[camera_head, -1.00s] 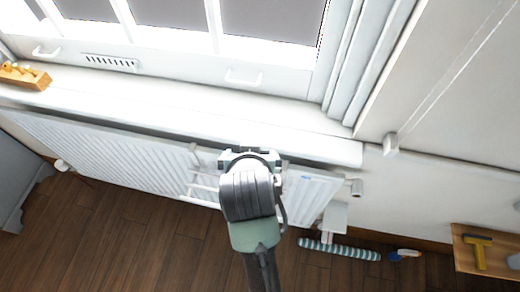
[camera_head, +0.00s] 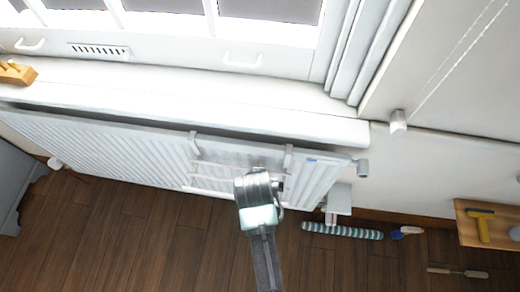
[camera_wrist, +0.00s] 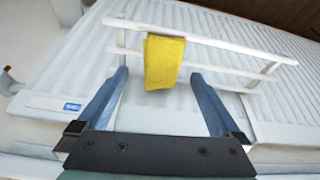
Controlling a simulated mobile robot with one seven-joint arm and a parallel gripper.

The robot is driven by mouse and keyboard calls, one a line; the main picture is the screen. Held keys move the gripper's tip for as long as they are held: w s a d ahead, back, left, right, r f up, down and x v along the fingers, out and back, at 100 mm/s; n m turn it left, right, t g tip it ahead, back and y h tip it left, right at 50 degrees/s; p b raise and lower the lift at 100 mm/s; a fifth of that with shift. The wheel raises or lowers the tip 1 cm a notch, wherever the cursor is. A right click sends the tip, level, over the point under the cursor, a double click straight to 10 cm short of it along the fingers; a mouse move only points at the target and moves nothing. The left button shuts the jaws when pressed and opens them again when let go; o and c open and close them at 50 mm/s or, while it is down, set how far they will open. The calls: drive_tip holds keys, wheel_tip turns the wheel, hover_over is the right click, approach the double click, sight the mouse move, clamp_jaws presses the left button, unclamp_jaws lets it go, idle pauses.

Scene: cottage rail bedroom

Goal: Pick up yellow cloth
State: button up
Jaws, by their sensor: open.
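The yellow cloth (camera_wrist: 164,62) hangs folded over the white rail rack (camera_wrist: 215,46) on the radiator in the wrist view. In the head view the cloth does not show; my arm covers part of the rack. My gripper (camera_wrist: 157,85) is open and empty, with its two blue-grey fingers apart. The cloth appears between and beyond the fingertips, nearer the left one. I cannot tell how far the fingers are from it. In the head view my arm (camera_head: 258,205) reaches to the front of the rack, and the fingers are hidden.
The white radiator (camera_head: 90,150) runs below the windowsill (camera_head: 180,100). A wooden block (camera_head: 18,73) sits on the sill at the left. A striped roller (camera_head: 342,231) lies on the wooden floor. A wooden tray (camera_head: 468,234) with a yellow-handled tool (camera_head: 483,228) is at the right.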

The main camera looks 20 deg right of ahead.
drive_tip(key=x, duration=0.3)
drive_tip(key=shift+a+f, duration=0.15)
drive_tip(key=shift+f, duration=0.05)
drive_tip(key=c, duration=1.4)
